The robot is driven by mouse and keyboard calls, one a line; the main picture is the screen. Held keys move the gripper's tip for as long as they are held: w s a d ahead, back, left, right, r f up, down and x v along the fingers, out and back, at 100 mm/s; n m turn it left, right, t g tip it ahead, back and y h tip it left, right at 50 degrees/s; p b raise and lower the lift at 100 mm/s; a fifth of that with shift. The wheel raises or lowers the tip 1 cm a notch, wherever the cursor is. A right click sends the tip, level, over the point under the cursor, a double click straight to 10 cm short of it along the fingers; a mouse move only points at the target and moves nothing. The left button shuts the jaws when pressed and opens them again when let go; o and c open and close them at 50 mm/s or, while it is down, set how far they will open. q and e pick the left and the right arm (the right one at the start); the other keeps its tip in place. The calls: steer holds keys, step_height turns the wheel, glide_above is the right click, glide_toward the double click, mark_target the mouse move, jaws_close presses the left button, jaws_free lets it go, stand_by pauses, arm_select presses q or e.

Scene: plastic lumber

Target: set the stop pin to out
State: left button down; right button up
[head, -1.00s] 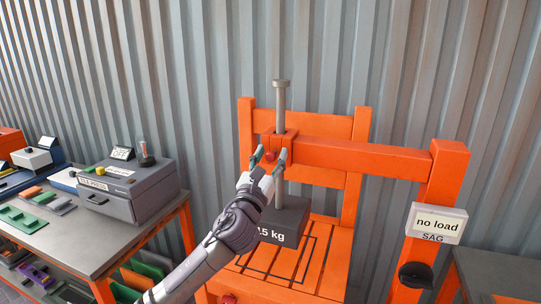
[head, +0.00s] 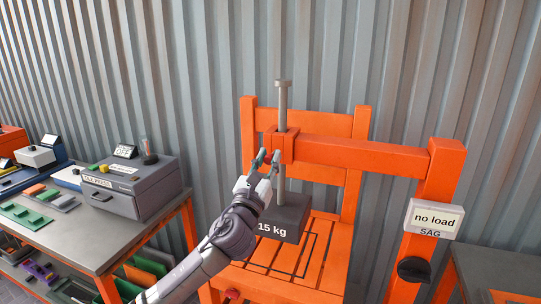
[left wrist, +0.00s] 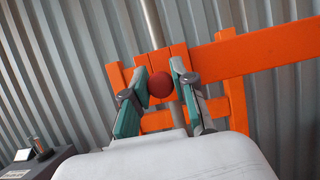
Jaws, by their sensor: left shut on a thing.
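The stop pin shows as a round red knob (left wrist: 161,85) in the left wrist view, at the front of the orange guide block (head: 287,146) on the frame. My left gripper (head: 269,155) is shut on this knob, with one finger on each side; it also shows in the left wrist view (left wrist: 158,88). In the head view the fingers mostly hide the knob. A grey rod (head: 283,98) passes up through the block and carries a dark 15 kg weight (head: 290,212) below. My right gripper is not in view.
The orange frame (head: 365,155) has a "no load" SAG display (head: 433,219) and a black knob (head: 413,270) on its right post. A slatted orange seat (head: 318,262) lies below the weight. A bench (head: 105,240) with a grey press box (head: 130,188) stands at left.

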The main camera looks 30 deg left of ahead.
arm_select(q)
steer(key=shift+s+d, duration=0.15)
steer(key=c, duration=1.4)
jaws_free()
steer(key=o, duration=0.4)
steer(key=shift+o, duration=0.2)
steer(key=shift+s+f, duration=0.3)
steer(key=shift+s, duration=0.1)
steer(key=v, duration=1.1)
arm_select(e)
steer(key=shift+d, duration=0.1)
